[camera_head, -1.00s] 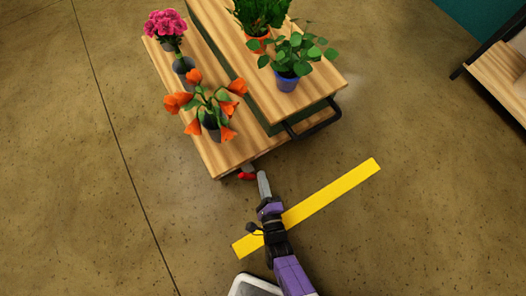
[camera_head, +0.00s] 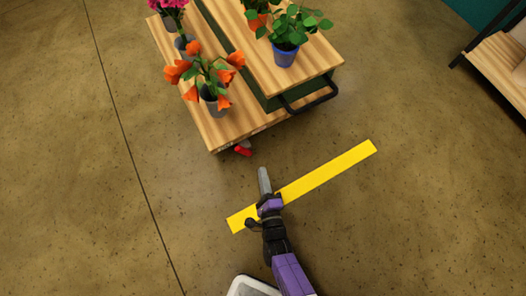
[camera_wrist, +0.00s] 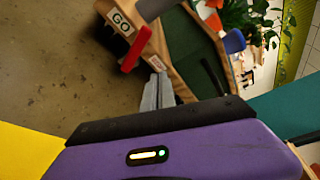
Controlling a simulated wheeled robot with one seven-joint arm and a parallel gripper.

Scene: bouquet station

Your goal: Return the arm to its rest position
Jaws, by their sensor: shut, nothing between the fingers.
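My gripper (camera_head: 264,180) is in the lower middle of the head view, over the floor by the yellow strip. Its fingers are shut with nothing between them. In the wrist view the shut fingers (camera_wrist: 157,92) point toward the wooden bench. A gap of floor lies between my fingertips and the bench's near end in the head view. My purple arm reaches down to the bottom edge of the head view.
The two-level wooden bench (camera_head: 228,130) holds orange flowers (camera_head: 208,75), pink flowers (camera_head: 170,4) and a plant in a blue pot (camera_head: 285,53). A red part (camera_head: 243,152) sticks out at its near end. A yellow strip (camera_head: 335,165) lies on the floor. Open floor lies left and right.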

